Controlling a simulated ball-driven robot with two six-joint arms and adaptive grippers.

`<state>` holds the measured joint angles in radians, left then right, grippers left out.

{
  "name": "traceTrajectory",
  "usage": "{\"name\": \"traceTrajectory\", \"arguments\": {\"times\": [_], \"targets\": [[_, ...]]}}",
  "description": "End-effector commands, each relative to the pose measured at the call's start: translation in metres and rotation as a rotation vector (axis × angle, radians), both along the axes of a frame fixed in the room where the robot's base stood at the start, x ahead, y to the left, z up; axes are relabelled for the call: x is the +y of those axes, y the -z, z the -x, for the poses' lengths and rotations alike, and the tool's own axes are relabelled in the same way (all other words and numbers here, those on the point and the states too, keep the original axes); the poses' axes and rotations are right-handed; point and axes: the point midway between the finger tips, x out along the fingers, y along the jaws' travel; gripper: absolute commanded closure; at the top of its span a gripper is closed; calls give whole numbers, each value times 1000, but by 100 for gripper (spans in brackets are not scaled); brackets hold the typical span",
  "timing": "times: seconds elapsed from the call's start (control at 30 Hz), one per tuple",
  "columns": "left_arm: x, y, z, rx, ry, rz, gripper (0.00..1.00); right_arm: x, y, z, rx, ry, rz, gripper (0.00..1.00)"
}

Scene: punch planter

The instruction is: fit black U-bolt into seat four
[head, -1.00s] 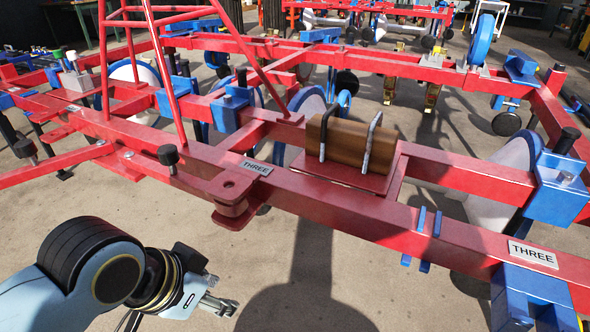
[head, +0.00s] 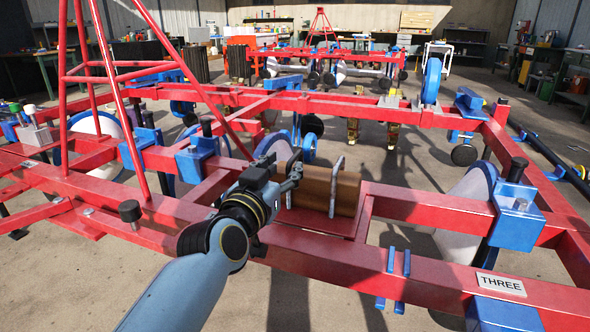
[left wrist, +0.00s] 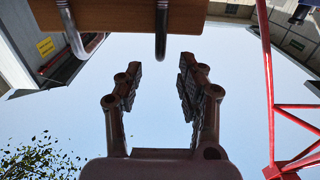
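A wooden block (head: 348,190) sits on the red frame, with a silver U-bolt (head: 336,180) and the black U-bolt (head: 289,198) standing at its front. The black one is mostly hidden behind my left gripper (head: 294,172). In the left wrist view, my left gripper (left wrist: 157,72) is open, with nothing between its fingers. The dark U-bolt leg (left wrist: 161,32) hangs from the block beyond the fingertips, roughly in line with the gap. The silver U-bolt (left wrist: 78,32) is to its left. My right gripper is not in view. I see no seat marked four.
Red beams (head: 430,273) surround the block. A plate reading THREE (head: 502,284) is at right, near blue prongs (head: 392,275) on the front beam. Blue clamps (head: 515,215) and slanted red struts (head: 110,95) stand around. Concrete floor shows in front.

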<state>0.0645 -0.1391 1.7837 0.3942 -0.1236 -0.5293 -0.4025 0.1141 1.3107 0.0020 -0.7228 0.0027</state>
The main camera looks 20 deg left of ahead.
Motion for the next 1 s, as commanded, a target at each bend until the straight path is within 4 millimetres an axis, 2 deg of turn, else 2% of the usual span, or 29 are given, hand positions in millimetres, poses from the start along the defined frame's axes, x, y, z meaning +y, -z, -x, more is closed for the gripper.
{"name": "traceTrajectory", "arguments": {"times": [0.1,0.27,0.5,0.8,1.0], "targets": [[0,-1,-15,0,0,-1,62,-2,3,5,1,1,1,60],[-1,0,-28,0,1,-2,62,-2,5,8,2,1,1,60],[-2,2,-64,1,0,-1,62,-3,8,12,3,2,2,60],[-2,3,-71,4,0,-1,62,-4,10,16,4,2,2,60],[-2,3,-71,3,0,-1,86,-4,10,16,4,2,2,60]]}}
